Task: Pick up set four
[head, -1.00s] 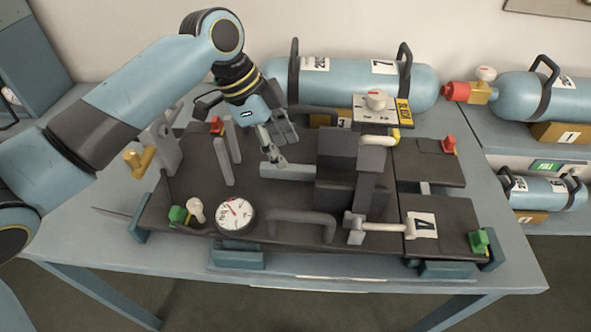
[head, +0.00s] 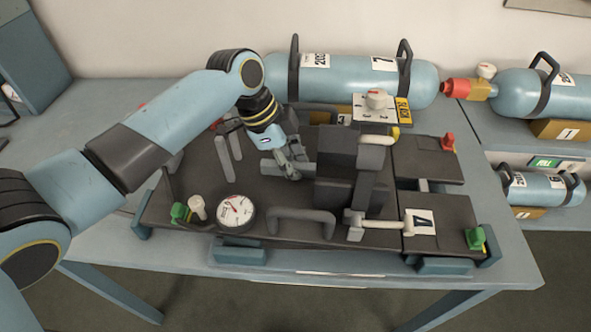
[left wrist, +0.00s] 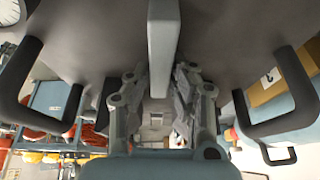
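My left gripper (head: 288,168) is over the plate's middle, at the bar. In the left wrist view the bar (left wrist: 163,40) runs in between the two parted fingers (left wrist: 157,95); I see no clear contact. My right gripper is out of view.
A blue cylinder (head: 340,82) lies behind the plate with two dark carrying handles. Another cylinder (head: 520,92) lies at the right, with a smaller one (head: 545,188) below it. Upright grey posts (head: 225,155) stand left of my gripper.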

